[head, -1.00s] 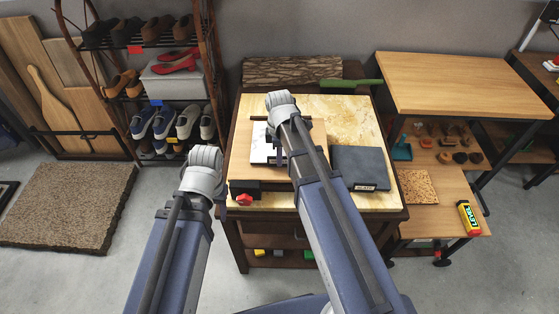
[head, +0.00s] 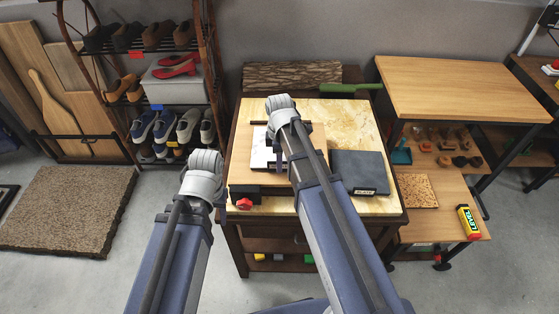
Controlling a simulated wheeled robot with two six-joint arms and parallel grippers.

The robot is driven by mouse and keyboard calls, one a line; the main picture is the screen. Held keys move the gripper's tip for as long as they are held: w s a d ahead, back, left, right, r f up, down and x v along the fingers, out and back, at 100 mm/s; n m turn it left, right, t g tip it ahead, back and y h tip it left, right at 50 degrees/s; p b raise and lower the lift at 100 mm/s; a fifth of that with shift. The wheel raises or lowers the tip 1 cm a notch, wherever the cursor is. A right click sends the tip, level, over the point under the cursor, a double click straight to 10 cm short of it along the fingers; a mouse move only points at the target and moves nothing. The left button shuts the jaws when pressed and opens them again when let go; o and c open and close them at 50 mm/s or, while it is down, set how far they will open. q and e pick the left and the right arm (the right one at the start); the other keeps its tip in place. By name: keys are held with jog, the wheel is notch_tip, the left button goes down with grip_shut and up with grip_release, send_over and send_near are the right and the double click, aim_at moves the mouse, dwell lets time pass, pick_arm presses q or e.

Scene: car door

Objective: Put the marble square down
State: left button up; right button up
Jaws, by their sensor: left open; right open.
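The marble square (head: 259,152), white with grey veins, lies on a pale wooden board on the workbench. My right arm reaches over it and hides part of its right side. My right gripper (head: 280,163) points down at the marble's right edge. It is open; whether its fingers touch the marble cannot be told. My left gripper (head: 221,205) is open and empty, off the workbench's front left corner, and mostly hidden by its wrist.
A dark slate slab (head: 360,171) lies right of my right arm. A red-knobbed clamp (head: 244,203) sits at the board's front left. A bark-topped piece (head: 292,76) and a green-handled tool (head: 345,88) are behind. The yellowish bench top (head: 345,120) is clear at back right.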

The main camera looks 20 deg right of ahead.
notch_tip(320, 180, up, 12)
jog(key=p, duration=1.1)
jog(key=s+a+m+h, duration=0.1)
jog(key=s+a+m, duration=0.9)
jog(key=s, duration=0.5)
jog(key=shift+a+m, duration=0.35)
jog(key=shift+m, duration=0.15)
